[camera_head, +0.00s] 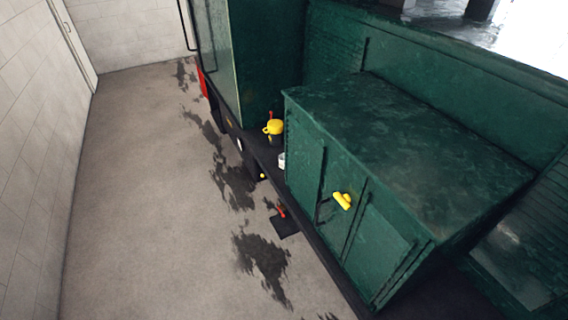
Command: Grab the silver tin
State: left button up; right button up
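A small pale, silvery-white object (282,160), which may be the silver tin, sits on the narrow dark ledge of the tram. It stands close against the near left corner of the green cabinet, which partly hides it. It is too small to tell its exact shape. Neither of my grippers shows in the head view.
The green cabinet (410,140) has a yellow handle (342,201) on its door. A yellow can-like object (273,127) sits farther along the dark ledge (262,150). A dark step (285,224) juts out below. The stained grey floor (150,200) at left is clear.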

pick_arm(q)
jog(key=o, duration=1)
